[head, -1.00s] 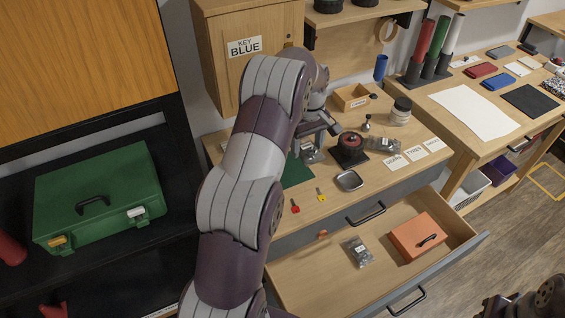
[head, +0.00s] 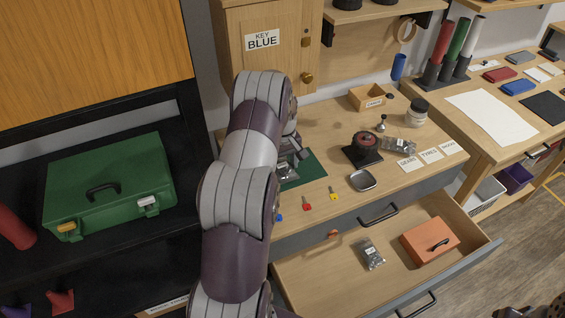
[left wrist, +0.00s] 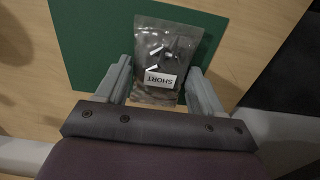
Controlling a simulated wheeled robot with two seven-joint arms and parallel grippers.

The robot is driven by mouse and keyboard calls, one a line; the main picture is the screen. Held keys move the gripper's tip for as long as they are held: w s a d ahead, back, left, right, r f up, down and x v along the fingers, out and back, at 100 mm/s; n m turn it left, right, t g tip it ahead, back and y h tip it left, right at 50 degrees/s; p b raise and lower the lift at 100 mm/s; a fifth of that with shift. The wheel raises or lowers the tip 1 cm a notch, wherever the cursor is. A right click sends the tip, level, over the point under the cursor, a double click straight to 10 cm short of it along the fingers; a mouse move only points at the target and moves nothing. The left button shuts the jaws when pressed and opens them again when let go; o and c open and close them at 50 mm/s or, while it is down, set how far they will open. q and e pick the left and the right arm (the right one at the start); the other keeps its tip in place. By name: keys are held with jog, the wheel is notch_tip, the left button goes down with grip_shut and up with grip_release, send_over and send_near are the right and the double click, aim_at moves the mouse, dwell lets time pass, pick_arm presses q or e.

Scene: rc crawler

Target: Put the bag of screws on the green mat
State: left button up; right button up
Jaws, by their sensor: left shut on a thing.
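In the left wrist view a clear bag of screws (left wrist: 163,50) with a label reading SHORT lies between the two fingers of my left gripper (left wrist: 160,78). The gripper is shut on the bag. The green mat (left wrist: 88,40) lies behind and below the bag; whether the bag touches it I cannot tell. In the head view my left gripper (head: 294,154) is over the green mat (head: 310,170) on the workbench, and my arm hides much of the mat and the bag. My right gripper is not in view.
Another small bag (head: 371,254) and an orange box (head: 429,240) lie in the open drawer. A further bag (head: 398,146) lies beside a wheel on a black stand (head: 363,150). A metal dish (head: 362,180) and keys (head: 333,193) are right of the mat.

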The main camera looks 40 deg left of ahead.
pick_arm(q)
jog(key=o, duration=1)
jog(key=shift+f, duration=0.15)
jog(key=shift+o, duration=0.2)
